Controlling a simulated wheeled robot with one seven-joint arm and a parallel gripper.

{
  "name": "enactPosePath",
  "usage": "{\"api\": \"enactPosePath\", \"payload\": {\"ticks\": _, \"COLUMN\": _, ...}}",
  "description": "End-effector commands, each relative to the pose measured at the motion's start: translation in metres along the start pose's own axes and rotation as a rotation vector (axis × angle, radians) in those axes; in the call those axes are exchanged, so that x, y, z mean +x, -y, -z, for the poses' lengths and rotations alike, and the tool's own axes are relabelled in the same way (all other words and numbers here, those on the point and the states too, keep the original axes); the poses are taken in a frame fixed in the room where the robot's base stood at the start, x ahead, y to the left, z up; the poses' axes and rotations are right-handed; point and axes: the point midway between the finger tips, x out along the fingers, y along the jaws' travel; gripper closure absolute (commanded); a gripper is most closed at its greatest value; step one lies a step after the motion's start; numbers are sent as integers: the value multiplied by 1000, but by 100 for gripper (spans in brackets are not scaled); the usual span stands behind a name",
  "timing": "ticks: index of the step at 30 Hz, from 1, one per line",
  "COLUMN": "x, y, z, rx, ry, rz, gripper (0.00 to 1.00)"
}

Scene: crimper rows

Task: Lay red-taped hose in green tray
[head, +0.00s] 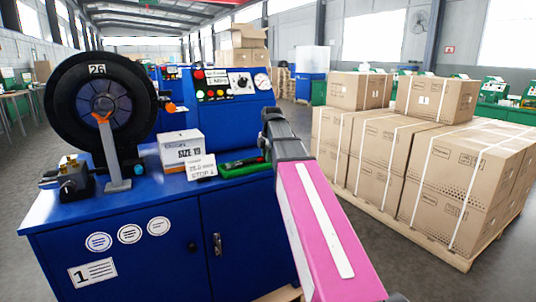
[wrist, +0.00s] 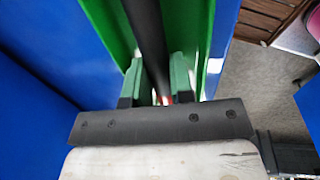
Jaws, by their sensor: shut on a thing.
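The green tray (head: 232,172) sits on the blue bench top at its right front edge, beside the white cards. My pink and grey arm reaches in from the lower right, and its end hides the tray's right part. In the wrist view my gripper (wrist: 158,88) has its green fingers on either side of a black hose (wrist: 147,35), shut on it. A little red shows on the hose between the fingers. The green tray (wrist: 110,22) shows along both sides of the hose, below the fingers. I cannot tell whether the hose touches the tray floor.
The blue bench (head: 150,235) carries a black reel (head: 100,105) marked 26, a white box (head: 181,150), a small card (head: 201,167) and a control panel (head: 232,85). Strapped cartons (head: 430,160) on a pallet stand to the right. Grey floor lies between bench and pallet.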

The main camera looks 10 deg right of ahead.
Motion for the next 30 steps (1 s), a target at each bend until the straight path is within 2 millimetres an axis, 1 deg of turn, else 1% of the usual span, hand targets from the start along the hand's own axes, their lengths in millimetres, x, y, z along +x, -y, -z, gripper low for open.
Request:
{"api": "enactPosePath", "payload": {"ticks": 11, "x": 0, "y": 0, "z": 0, "rx": 0, "ry": 0, "rz": -1, "gripper": 100}}
{"api": "enactPosePath", "payload": {"ticks": 27, "x": 9, "y": 1, "z": 0, "rx": 0, "ry": 0, "rz": -1, "gripper": 100}}
{"api": "enactPosePath", "payload": {"ticks": 28, "x": 9, "y": 1, "z": 0, "rx": 0, "ry": 0, "rz": -1, "gripper": 75}}
{"api": "enactPosePath", "payload": {"ticks": 29, "x": 9, "y": 1, "z": 0, "rx": 0, "ry": 0, "rz": -1, "gripper": 65}}
{"api": "enactPosePath", "payload": {"ticks": 30, "x": 9, "y": 1, "z": 0, "rx": 0, "ry": 0, "rz": -1, "gripper": 52}}
